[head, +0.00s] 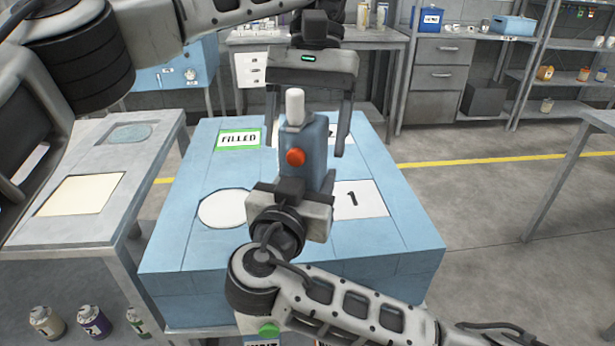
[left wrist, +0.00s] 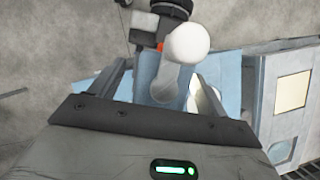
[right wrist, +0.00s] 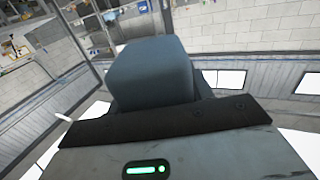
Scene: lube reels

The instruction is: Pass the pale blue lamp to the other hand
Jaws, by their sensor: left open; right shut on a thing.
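The pale blue lamp (head: 317,150) is upright above the blue table, with a white knob on top and a red button on its side. My right gripper (head: 292,192) is shut on its lower part from the near side. My left gripper (head: 309,148) is open and comes from the far side, its two fingers to either side of the lamp with gaps visible. In the left wrist view the lamp's white knob (left wrist: 187,42) and blue body show between the open fingers. In the right wrist view the lamp's blue-grey body (right wrist: 150,75) fills the space ahead of the palm.
The blue table (head: 190,245) bears a FILLED card (head: 239,139), a white disc (head: 226,209) and a card marked 1 (head: 362,199). A grey side table (head: 150,150) stands at left. Several bottles (head: 92,320) are low at left. Shelves (head: 545,75) and cabinets stand behind.

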